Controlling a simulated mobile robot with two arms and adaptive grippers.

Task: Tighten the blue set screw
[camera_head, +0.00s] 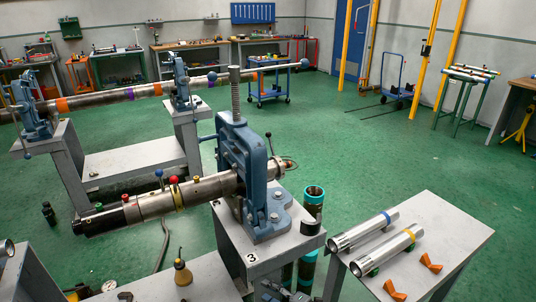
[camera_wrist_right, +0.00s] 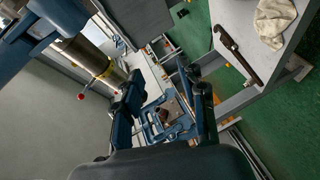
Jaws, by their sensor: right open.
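The blue set screw (camera_head: 158,173) has a round blue head on a thin stem and stands up from the top of the steel pipe tool (camera_head: 150,205). A red-headed screw (camera_head: 174,180) and a yellow band are just to its right. The blue vise (camera_head: 240,155) on the stand marked 3 grips the tool's right part. My right gripper (camera_head: 285,293) shows only partly at the bottom edge, low and to the right of the screw. In the right wrist view my right gripper (camera_wrist_right: 163,82) is open and empty, with the tool's yellow band to its left. I cannot make out the blue screw there.
A long pipe (camera_head: 110,97) in two vises lies behind. A white table (camera_head: 450,245) at right holds two steel tubes and orange blocks. An oil can (camera_head: 183,272) stands in front of the tool. Green floor (camera_head: 345,140) beyond is mostly clear.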

